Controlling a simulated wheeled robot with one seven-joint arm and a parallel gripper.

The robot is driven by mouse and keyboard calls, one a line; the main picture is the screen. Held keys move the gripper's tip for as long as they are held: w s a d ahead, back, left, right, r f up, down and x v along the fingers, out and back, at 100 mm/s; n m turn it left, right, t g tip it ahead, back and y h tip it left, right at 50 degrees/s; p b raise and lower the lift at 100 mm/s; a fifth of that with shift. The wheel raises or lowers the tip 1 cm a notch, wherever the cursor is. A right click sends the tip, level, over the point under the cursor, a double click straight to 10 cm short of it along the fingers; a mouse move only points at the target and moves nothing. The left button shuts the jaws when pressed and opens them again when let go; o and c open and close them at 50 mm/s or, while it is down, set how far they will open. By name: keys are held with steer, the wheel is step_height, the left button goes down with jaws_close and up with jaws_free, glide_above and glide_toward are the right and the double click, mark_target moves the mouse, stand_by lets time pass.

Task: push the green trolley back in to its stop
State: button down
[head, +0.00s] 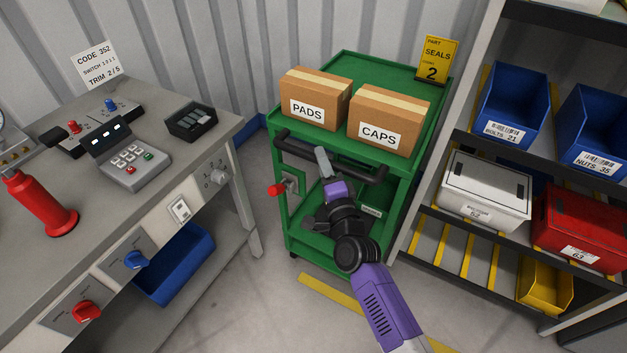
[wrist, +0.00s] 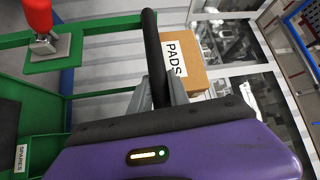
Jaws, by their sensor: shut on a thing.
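The green trolley (head: 283,222) stands between the workbench and the shelf rack, against the back wall. Two cardboard boxes ride on its top, PADS (head: 316,97) and CAPS (head: 389,119). A black push handle (head: 352,170) runs across its near side. My gripper (head: 323,163) is shut on this handle near its middle. In the wrist view the handle (wrist: 151,50) runs between my two fingers (wrist: 158,93). A red-knobbed lever (head: 276,190) sits on the trolley's near left side and also shows in the wrist view (wrist: 39,17). The stop is not clearly visible.
The workbench (head: 226,150) with control boxes stands at left. The shelf rack (head: 440,150) with bins stands close at the trolley's right. A yellow floor stripe (head: 330,296) lies in front of the trolley. A yellow SEALS sign (head: 437,59) stands at the trolley's back right corner.

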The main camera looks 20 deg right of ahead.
steer(key=w+d+b, duration=0.4)
steer(key=d+b, duration=0.1)
steer(key=w+d+b, duration=0.4)
steer(key=d+b, duration=0.2)
steer(key=w+d+b, duration=0.3)
steer(key=d+b, duration=0.2)
steer(key=b, duration=0.1)
steer(key=shift+w+d+f, duration=0.25)
steer(key=shift+w+d, duration=0.05)
steer(key=shift+w, duration=0.1)
steer(key=shift+w+d+r+b, duration=0.2)
steer(key=shift+w+d+b, duration=0.15)
steer(key=shift+d+b, duration=0.15)
steer(key=shift+d, duration=0.1)
steer(key=c, duration=1.3)
jaws_free()
steer(key=shift+o, duration=0.2)
steer(key=shift+w, duration=0.1)
steer(key=shift+s, duration=0.2)
steer(key=s, duration=0.2)
steer(key=s+p, duration=0.1)
steer(key=s, duration=0.2)
steer(key=s+a+f+p, duration=0.1)
steer(key=s, duration=0.1)
steer(key=shift+s+a, duration=0.1)
steer(key=shift+s, duration=0.05)
